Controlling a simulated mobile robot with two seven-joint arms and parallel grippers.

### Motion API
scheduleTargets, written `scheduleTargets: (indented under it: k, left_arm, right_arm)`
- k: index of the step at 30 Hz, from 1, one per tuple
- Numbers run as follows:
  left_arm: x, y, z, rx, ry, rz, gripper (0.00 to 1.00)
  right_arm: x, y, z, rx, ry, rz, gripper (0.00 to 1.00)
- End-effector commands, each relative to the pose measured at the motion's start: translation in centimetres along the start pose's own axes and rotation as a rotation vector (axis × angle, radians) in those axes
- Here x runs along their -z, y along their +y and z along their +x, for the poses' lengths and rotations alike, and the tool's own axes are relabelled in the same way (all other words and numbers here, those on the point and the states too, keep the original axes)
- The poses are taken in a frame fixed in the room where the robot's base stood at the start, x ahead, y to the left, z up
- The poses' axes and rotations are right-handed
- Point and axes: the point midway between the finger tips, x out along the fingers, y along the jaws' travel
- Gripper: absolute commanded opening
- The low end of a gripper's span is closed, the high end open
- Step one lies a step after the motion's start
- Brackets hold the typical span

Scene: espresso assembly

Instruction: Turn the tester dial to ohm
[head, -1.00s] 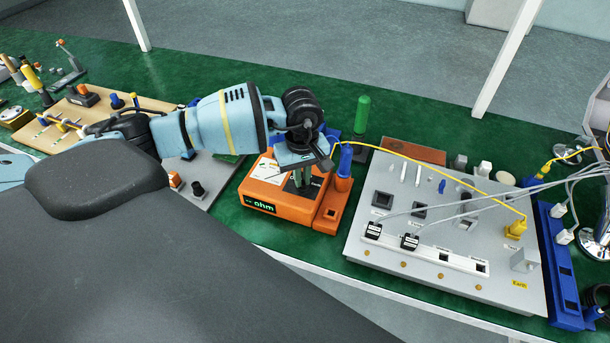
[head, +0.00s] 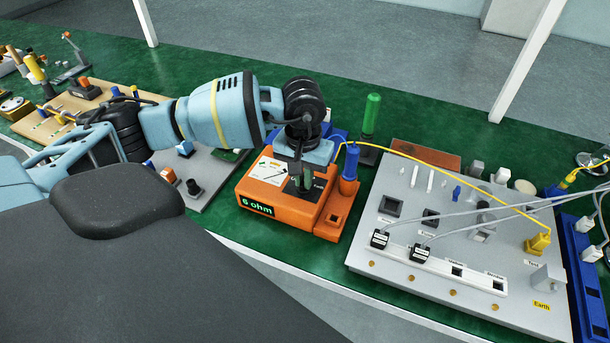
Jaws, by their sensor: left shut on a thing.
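The orange tester (head: 290,214) stands on the green bench near the middle of the head view. Its display (head: 257,207) reads "6 ohm" in green. My left gripper (head: 299,184) points down over the tester's dark top face and is shut on the dial there. The dial itself is mostly hidden by the gripper, so I cannot see where its mark points. My right gripper is not in view.
A grey panel (head: 400,262) with sockets, plugs and cables lies right of the tester. A green-handled tool (head: 371,115) stands behind it. A wooden board (head: 50,128) with parts is at the left. Bare green bench (head: 430,127) shows behind.

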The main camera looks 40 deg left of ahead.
Motion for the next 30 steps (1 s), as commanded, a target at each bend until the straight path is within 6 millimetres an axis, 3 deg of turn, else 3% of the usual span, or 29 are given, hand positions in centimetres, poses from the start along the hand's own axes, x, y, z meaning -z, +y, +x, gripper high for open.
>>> scheduleTargets:
  k: [15,16,21,30]
  left_arm:
    - [0.13,-0.02,-0.21,-0.001,0.005,0.020,0.00]
    - [0.13,-0.02,-0.21,-0.001,0.005,0.019,0.10]
    - [0.09,-0.02,-0.15,-0.001,0.003,0.019,0.31]
    - [0.05,0.00,-0.24,-0.001,0.002,0.020,0.31]
  right_arm:
    - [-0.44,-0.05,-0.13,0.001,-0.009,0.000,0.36]
    - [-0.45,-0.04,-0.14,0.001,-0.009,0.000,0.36]
    - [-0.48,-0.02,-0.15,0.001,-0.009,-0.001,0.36]
    - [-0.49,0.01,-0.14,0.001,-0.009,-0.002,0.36]
